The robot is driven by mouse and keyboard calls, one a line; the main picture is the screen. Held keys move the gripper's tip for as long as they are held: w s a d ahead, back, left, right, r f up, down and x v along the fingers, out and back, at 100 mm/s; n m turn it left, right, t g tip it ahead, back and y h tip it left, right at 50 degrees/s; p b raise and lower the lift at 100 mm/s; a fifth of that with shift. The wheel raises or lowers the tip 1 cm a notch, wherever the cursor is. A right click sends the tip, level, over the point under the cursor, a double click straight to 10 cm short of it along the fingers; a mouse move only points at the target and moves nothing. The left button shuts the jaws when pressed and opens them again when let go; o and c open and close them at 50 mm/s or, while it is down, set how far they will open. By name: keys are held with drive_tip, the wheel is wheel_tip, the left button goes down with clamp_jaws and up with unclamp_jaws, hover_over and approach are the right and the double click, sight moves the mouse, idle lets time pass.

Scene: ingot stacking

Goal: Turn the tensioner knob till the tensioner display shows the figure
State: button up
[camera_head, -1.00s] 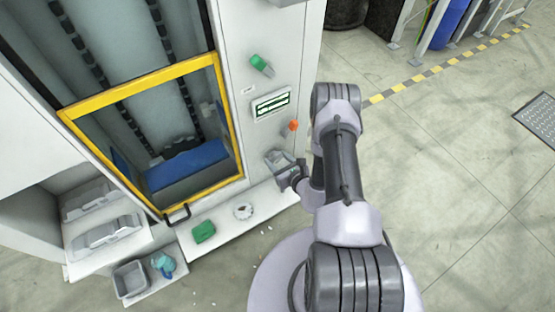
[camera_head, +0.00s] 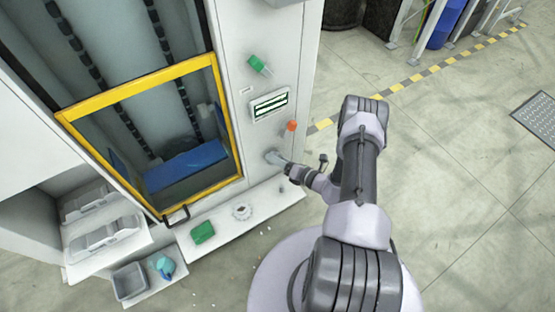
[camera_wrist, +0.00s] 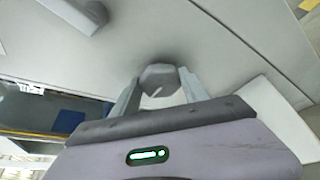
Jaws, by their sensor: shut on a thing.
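The grey tensioner knob (camera_wrist: 159,78) is on the machine's pale panel, and a light line marks its face in the wrist view. My gripper (camera_wrist: 161,84) is shut on the knob, one finger on each side. In the head view my gripper (camera_head: 275,158) reaches the panel from the right and hides the knob. A display (camera_head: 270,104) with a dark face and green-white marks sits above it on the panel. Its figure is too small to read.
An orange button (camera_head: 291,125) is between the display and my gripper. A green-handled switch (camera_head: 260,65) is higher up. A yellow-framed door (camera_head: 235,140) stands left.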

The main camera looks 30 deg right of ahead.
drive_tip(key=shift+d+m+t+y, duration=0.1)
drive_tip(key=shift+m+t+y, duration=0.2)
drive_tip(key=shift+m+y, duration=0.55)
drive_tip(key=shift+m+h, duration=0.25)
drive_tip(key=shift+m, duration=0.1)
drive_tip(key=o, duration=1.4)
drive_tip(key=shift+f, duration=0.1)
drive_tip(key=p+v, duration=0.5)
drive_tip(key=v, duration=1.2)
drive_tip(key=shift+s+d+f, duration=0.1)
drive_tip(key=shift+s+d, duration=0.05)
drive_tip(key=shift+s, duration=0.05)
